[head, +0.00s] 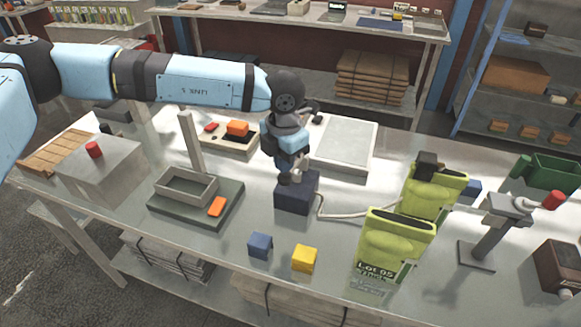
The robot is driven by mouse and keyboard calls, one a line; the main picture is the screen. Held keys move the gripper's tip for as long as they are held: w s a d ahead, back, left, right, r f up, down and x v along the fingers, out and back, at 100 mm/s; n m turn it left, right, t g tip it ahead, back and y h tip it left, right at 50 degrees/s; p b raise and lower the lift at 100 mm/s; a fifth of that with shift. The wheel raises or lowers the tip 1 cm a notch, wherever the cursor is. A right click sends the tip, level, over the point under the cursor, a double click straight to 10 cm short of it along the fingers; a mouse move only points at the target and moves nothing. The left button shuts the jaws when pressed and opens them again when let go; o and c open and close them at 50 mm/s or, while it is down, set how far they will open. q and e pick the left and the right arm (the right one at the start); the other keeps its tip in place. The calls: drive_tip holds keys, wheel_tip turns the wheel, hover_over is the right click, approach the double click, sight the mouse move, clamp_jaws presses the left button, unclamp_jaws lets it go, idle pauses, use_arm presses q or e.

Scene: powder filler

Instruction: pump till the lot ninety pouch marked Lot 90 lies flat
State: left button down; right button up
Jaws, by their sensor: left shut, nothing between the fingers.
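Two yellow-green pouches stand upright and look full. The front pouch (393,245) carries a label that seems to read Lot 95. The rear pouch (433,190) has a black piece on top, and its label is hidden by the front one. A dark blue box (297,195) stands left of them. A pale hose (350,215) runs from it toward the rear pouch; its far end is hard to make out. My left gripper (289,178) is shut, pointing down at the top of the dark box, seemingly touching it. My right gripper is not in view.
A blue cube (260,246) and a yellow cube (304,258) lie near the front edge. A grey stand with a red knob (552,200) is at the right. A tray with a post (187,187) and a box with a red button (94,150) are at the left.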

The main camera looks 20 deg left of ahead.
use_arm(q)
drive_tip(key=shift+f+b, duration=0.55)
drive_tip(key=shift+f, duration=0.1)
drive_tip(key=shift+s+f+b, duration=0.15)
drive_tip(key=shift+f+b, duration=1.15)
drive_tip(key=shift+f, duration=0.15)
drive_tip(key=shift+s+f+b, duration=0.15)
drive_tip(key=shift+f+b, duration=1.1)
drive_tip(key=shift+f, duration=0.35)
drive_tip(key=shift+w+r+p, duration=0.15)
drive_tip(key=shift+r+p, duration=0.3)
drive_tip(key=shift+r, duration=1.2)
drive_tip(key=shift+w+r+p, duration=0.15)
drive_tip(key=shift+r+p, duration=0.25)
drive_tip(key=shift+r, duration=1.2)
drive_tip(key=shift+r, duration=0.15)
drive_tip(key=shift+r+p, duration=0.75)
drive_tip(key=shift+r, duration=2.05)
